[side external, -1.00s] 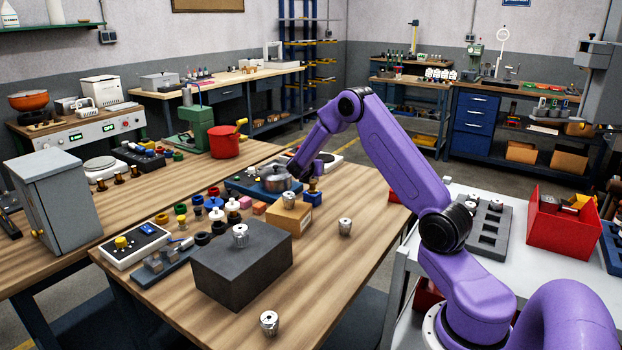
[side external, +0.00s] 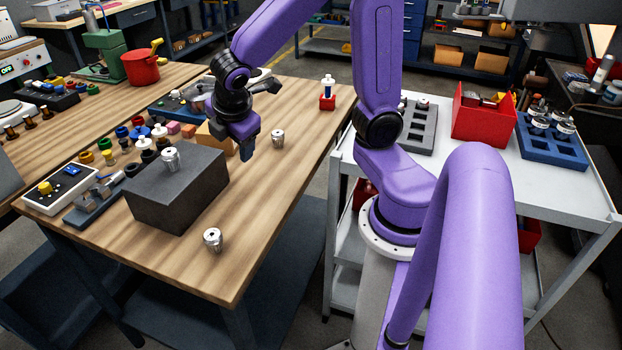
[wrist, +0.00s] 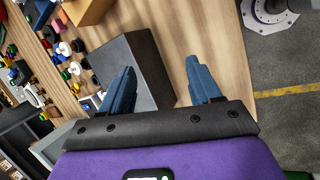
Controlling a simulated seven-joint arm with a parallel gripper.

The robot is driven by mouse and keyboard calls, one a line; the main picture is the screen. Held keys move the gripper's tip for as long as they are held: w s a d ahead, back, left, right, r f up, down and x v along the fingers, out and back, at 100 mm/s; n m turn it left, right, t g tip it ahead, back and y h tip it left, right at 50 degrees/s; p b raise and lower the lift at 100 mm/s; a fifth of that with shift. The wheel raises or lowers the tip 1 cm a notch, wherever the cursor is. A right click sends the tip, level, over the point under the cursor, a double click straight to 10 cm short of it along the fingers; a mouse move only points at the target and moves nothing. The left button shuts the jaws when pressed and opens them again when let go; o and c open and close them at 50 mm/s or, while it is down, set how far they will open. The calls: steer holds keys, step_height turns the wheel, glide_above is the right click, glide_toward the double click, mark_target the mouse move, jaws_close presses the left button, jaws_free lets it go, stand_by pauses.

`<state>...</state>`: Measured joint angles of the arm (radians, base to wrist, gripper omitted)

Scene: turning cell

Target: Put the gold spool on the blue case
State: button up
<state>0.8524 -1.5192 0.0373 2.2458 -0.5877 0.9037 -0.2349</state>
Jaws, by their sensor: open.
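My gripper (side external: 248,152) points down over the wooden table, just right of the dark grey block (side external: 178,190). In the wrist view its two blue fingers (wrist: 160,78) are apart with nothing between them. A small gold-yellow spool-like piece (side external: 87,157) lies on the table left of the block, among similar coloured pieces; which of them is the gold spool is hard to tell. A low blue case-like box (side external: 174,108) lies behind these pieces, partly hidden by my gripper; I cannot tell for sure that it is the blue case.
A cardboard-coloured box (side external: 213,140) is partly behind my gripper. A red block with a white-and-blue piece (side external: 327,92) stands farther right.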

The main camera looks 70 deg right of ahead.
steer(key=s+a+m+g+y, duration=0.1)
steer(key=s+a+y, duration=0.1)
steer(key=s, duration=0.7)
steer(key=s+a+m+g+y, duration=0.1)
steer(key=s+a+g+y, duration=0.1)
steer(key=s, duration=0.7)
steer(key=shift+s+a+f, duration=0.2)
steer(key=shift+s+a, duration=0.2)
steer(key=shift+a, duration=0.45)
